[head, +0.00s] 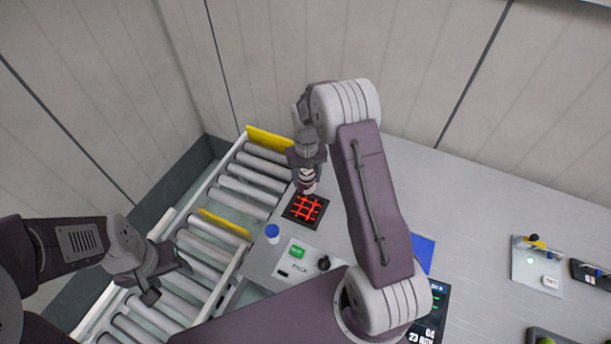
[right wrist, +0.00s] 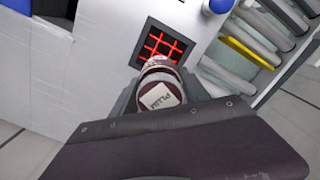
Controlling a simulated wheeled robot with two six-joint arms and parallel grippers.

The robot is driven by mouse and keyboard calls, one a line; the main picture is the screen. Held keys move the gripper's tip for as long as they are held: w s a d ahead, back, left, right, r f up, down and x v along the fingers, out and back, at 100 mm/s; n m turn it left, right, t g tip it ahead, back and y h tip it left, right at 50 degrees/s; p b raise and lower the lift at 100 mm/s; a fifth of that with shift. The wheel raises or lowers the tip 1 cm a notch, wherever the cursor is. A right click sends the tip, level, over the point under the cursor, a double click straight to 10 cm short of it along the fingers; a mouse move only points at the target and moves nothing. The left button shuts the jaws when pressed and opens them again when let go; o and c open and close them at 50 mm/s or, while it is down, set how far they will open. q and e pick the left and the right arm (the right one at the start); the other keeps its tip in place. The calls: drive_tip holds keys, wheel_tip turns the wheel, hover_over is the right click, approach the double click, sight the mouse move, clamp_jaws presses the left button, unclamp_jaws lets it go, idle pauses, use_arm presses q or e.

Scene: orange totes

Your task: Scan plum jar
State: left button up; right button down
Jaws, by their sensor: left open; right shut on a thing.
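The plum jar (right wrist: 160,90) is dark with a pale label reading "PLUM" in the right wrist view. My right gripper (head: 306,172) is shut on it, and the jar (head: 306,184) shows below the fingers in the head view. The scanner (head: 306,210) is a dark square with a glowing red grid, set in the counter. In the right wrist view the jar's far end overlaps the lower edge of the scanner (right wrist: 160,45); I cannot tell the gap between them. My left gripper (head: 166,276) is open and empty over the rollers at the left.
A roller conveyor (head: 208,240) with yellow bars runs left of the counter. A blue-topped button (head: 272,233) and a panel with a green button (head: 297,252) marked PACK stand near the scanner. A blue square (head: 423,252) and a screen (head: 433,312) lie right.

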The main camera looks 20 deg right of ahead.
sight(306, 185)
drive_tip(key=shift+a+r, duration=0.1)
drive_tip(key=shift+r, duration=0.1)
drive_tip(key=shift+s+a+r, duration=0.35)
drive_tip(key=shift+s+a, duration=0.05)
drive_tip(key=shift+s, duration=0.2)
drive_tip(key=shift+s+f, duration=0.15)
drive_tip(key=shift+s, duration=0.1)
drive_tip(key=f+b, duration=0.2)
drive_tip(key=w+f+b, duration=0.1)
drive_tip(key=shift+d+f, duration=0.3)
drive_tip(key=shift+f, duration=0.05)
drive_tip(key=f+b, duration=0.4)
drive_tip(key=shift+s+a+f, duration=0.15)
drive_tip(key=shift+s+f, duration=0.05)
drive_tip(key=shift+f, duration=0.15)
use_arm(q)
wheel_tip(306, 185, down, 7)
drive_tip(key=s, duration=0.1)
drive_tip(key=shift+s+a+r, duration=0.15)
drive_tip(key=shift+a, duration=0.1)
use_arm(e)
drive_tip(key=shift+w, duration=0.1)
